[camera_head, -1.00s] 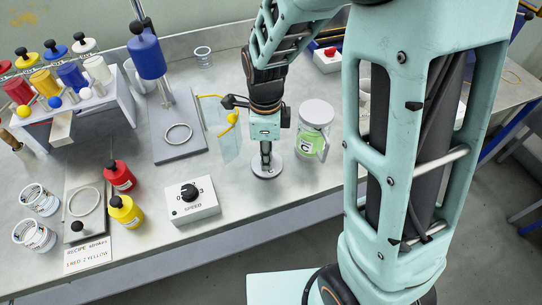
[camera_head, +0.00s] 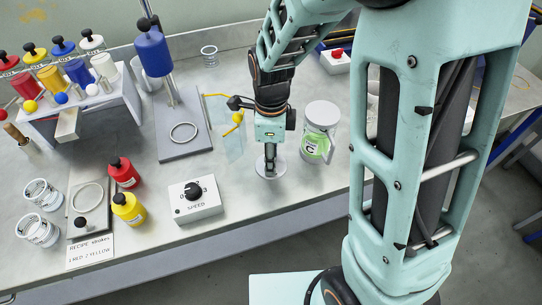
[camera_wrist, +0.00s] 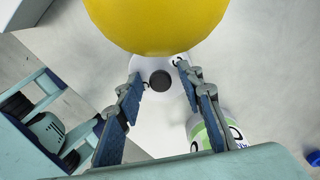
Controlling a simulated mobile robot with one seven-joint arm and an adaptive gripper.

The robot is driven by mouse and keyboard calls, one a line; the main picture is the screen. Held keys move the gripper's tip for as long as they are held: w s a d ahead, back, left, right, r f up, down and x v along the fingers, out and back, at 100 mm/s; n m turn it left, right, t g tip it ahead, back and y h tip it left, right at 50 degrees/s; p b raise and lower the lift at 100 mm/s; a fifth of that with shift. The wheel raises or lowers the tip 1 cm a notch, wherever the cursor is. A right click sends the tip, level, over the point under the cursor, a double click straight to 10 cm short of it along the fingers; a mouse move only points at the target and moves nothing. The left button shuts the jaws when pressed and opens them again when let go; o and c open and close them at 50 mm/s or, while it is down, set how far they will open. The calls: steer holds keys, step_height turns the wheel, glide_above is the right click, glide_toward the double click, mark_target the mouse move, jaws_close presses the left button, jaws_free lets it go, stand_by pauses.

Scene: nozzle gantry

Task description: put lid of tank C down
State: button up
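The lid of tank C (camera_head: 284,172), a pale grey disc, lies on the bench. It also shows as a white disc (camera_wrist: 147,110) with a dark round knob in the wrist view. My gripper (camera_head: 271,172) points straight down over it. In the wrist view my gripper (camera_wrist: 159,73) has its two fingers spread on either side of the knob, with a gap on both sides. Tank C (camera_head: 318,143), a clear jar with a green label, stands just right of the lid; it is partly hidden in the wrist view (camera_wrist: 207,135).
A yellow ball (camera_wrist: 155,22) fills the top of the wrist view, close to the camera. Bench front right of the lid is clear.

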step_height(320, 180, up, 12)
steer(key=p, duration=0.1)
steer(key=shift+r, duration=0.1)
stand_by(0.4)
